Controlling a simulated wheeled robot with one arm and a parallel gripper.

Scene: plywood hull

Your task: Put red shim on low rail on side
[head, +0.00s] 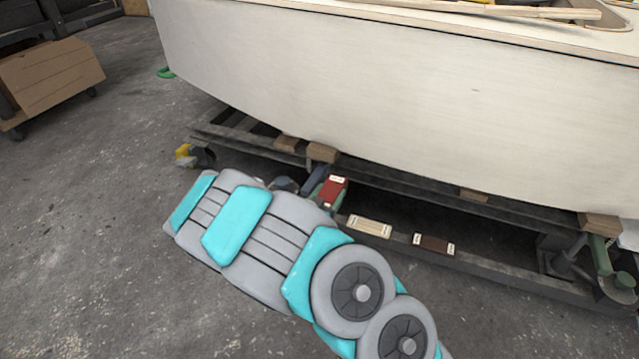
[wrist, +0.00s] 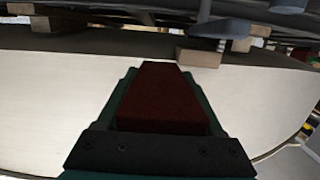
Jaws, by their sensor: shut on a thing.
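The red shim (head: 333,190) is held near the left part of the low rail (head: 500,266), beside the hull. My gripper (head: 329,193) is shut on it. In the wrist view the dark red shim (wrist: 160,98) lies between the green fingers of my gripper (wrist: 165,80). From these views I cannot tell whether the shim touches the rail. A cream shim (head: 369,227) and a dark brown shim (head: 433,244) lie on the low rail to the right of the red one. My arm hides the rail's left part.
The pale plywood hull (head: 400,95) stands over the dark cradle, close above the rail. Wooden blocks (head: 322,152) sit on the upper rail. A green jack (head: 602,255) stands at the right.

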